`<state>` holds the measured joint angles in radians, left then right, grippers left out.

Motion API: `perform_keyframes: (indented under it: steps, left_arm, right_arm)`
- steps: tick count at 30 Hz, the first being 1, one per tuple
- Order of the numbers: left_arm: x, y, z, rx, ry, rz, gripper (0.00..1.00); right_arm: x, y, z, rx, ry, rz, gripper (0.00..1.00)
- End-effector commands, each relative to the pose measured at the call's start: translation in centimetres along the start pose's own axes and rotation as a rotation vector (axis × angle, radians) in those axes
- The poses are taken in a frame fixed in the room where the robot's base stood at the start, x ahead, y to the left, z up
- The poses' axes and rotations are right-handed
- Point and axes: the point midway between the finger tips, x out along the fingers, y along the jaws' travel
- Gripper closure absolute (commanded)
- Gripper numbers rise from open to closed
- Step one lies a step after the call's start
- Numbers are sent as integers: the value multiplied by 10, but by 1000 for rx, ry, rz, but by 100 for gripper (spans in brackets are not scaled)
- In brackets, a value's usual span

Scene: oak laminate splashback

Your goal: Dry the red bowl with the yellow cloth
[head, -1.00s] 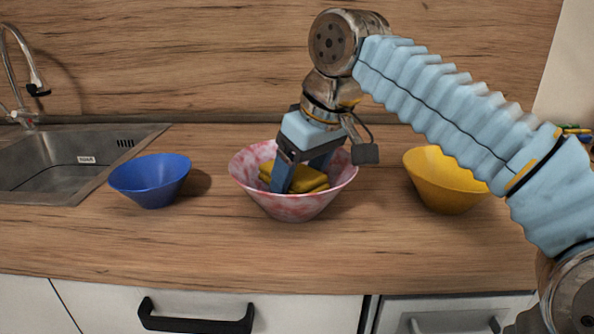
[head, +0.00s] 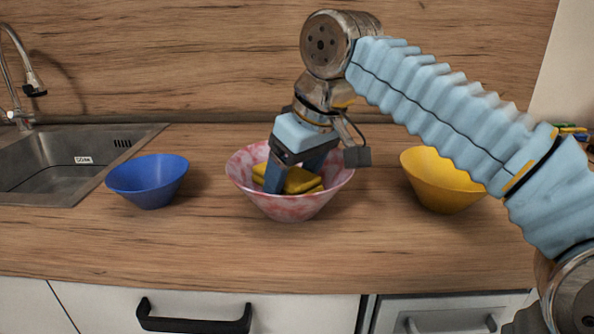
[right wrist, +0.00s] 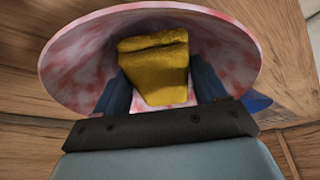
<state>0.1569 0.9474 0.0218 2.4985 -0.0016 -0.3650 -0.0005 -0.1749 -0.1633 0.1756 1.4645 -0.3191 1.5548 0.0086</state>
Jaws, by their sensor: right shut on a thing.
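The red bowl, mottled red and white (head: 300,207), stands upright on the counter in the middle of the head view. It also fills much of the right wrist view (right wrist: 85,60). The folded yellow cloth (head: 300,180) is inside the bowl; the right wrist view shows it (right wrist: 160,70) between my blue fingers. My right gripper (head: 287,180) reaches down into the bowl and is shut on the cloth. The fingertips are partly hidden by the bowl and cloth. I cannot tell whether the cloth presses on the bowl wall. My left gripper is not in view.
A blue bowl (head: 148,184) stands to the left and a yellow bowl (head: 440,182) to the right. A steel sink (head: 60,165) with a tap (head: 22,85) is at far left. The front strip of the counter (head: 200,245) is clear.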

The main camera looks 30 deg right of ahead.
Motion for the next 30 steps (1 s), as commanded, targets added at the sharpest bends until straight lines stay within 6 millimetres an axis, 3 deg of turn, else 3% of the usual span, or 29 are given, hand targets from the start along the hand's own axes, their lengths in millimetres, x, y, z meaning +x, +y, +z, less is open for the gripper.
perform_keyframes:
  steps: [13, 24, 30]
  left_arm:
    - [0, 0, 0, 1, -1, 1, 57]
    - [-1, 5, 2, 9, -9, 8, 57]
    - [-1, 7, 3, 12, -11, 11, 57]
  right_arm:
    - [-7, 0, -5, -4, 2, 0, 53]
    - [-71, 8, -31, -8, 2, 6, 53]
    - [-86, 10, -32, -3, -4, 2, 53]
